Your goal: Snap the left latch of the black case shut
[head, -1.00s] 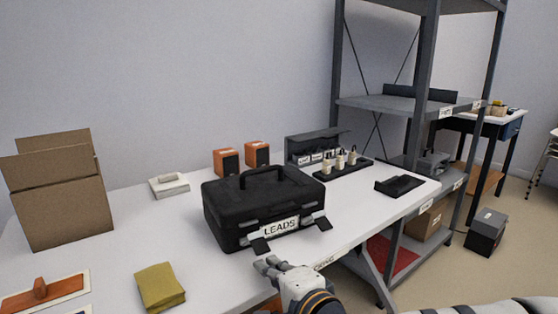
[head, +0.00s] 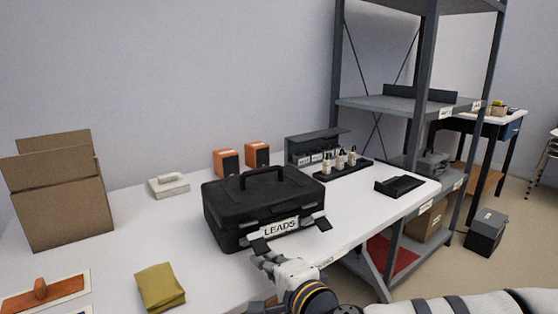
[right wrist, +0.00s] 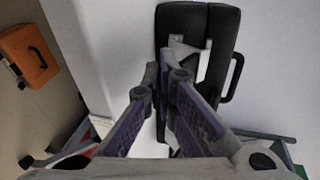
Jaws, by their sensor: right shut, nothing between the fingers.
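The black case (head: 225,205) with the "LEADS" label (head: 281,228) stands closed-lidded on the white table, and it also shows in the right wrist view (right wrist: 225,25). Its left latch (head: 259,246) sticks out from the front as a dark flap, and so does the right latch (head: 322,223). My right gripper (head: 262,260) is shut and empty, just below and in front of the left latch; I cannot tell whether it touches. In the right wrist view its fingers (right wrist: 166,74) meet in front of the case and hide part of its front. My left gripper is out of view.
A grey shelf unit (head: 425,100) stands at the right.

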